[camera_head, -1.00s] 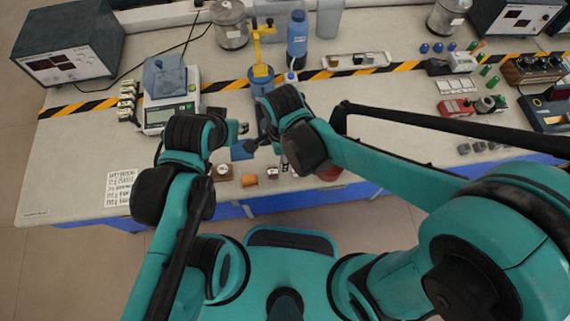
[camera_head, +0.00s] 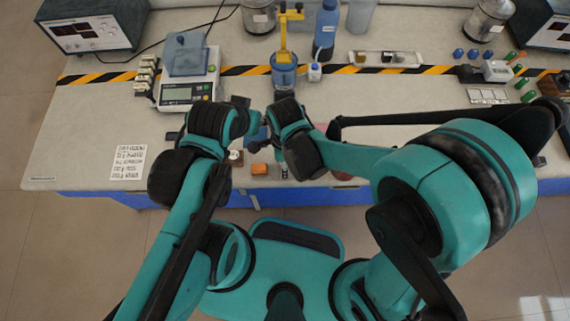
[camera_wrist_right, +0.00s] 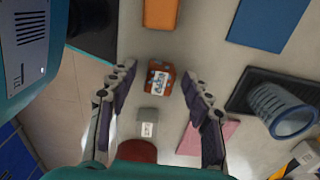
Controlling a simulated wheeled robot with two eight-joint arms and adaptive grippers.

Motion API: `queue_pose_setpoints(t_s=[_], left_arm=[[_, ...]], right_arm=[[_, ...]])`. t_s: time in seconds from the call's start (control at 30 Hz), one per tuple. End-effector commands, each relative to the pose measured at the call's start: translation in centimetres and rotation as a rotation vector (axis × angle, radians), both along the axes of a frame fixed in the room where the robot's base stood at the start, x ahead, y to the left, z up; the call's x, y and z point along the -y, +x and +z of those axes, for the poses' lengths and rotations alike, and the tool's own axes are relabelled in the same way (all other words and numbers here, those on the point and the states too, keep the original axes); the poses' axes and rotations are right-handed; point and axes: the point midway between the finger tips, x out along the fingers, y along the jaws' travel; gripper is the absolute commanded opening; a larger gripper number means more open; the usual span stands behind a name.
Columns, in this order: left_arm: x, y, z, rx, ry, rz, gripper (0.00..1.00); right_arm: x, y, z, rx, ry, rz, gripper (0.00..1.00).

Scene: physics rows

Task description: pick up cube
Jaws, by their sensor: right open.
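In the right wrist view, a small orange-brown cube (camera_wrist_right: 161,78) with a pale printed face lies on the table between the fingers of my right gripper (camera_wrist_right: 158,92). The fingers are spread on either side and do not hold it. A smaller grey cube (camera_wrist_right: 149,121) with a white label lies just below it, and an orange block (camera_wrist_right: 160,13) above.
A red round thing (camera_wrist_right: 137,151), a pink square (camera_wrist_right: 208,136), a blue square (camera_wrist_right: 268,20) and a blue cup (camera_wrist_right: 283,108) lie around the cubes. A scale (camera_head: 187,92) and a blue bottle (camera_head: 326,30) stand further back. The front left table is mostly clear.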

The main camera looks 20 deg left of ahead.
Motion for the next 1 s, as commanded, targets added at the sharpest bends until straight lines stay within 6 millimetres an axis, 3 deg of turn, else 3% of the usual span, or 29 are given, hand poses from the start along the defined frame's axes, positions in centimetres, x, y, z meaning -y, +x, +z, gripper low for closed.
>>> queue_pose_setpoints(t_s=[0.07, 0.2, 0.27, 0.67, 0.83, 0.97, 1.0], left_arm=[[0.0, 0.0, 0.1, 0.0, 0.0, 0.0, 0.37], [0.0, 0.0, 0.1, 0.0, 0.0, 0.0, 0.37], [0.0, 0.0, 0.1, 0.0, 0.0, 0.0, 0.37], [0.0, 0.0, 0.3, 0.0, 0.0, 0.0, 0.37], [0.0, 0.0, 1.4, 0.0, 0.0, 0.0, 0.37], [0.0, 0.0, 2.8, 0.0, 0.0, 0.0, 0.37], [0.0, 0.0, 3.0, 0.0, 0.0, 0.0, 0.37]], right_arm=[[0.0, 0.0, 0.1, 0.0, 0.0, 0.0, 0.5], [0.0, 0.0, 0.1, 0.0, 0.0, 0.0, 0.13], [0.0, 0.0, 0.1, 0.0, 0.0, 0.0, 0.0], [0.0, 0.0, 0.6, 0.0, 0.0, 0.0, 0.0], [0.0, 0.0, 2.4, 0.0, 0.0, 0.0, 0.0], [0.1, -0.1, 5.1, 0.0, 0.0, 0.0, 0.0], [1.1, -0.6, 5.4, 0.0, 0.0, -0.002, 0.0]])
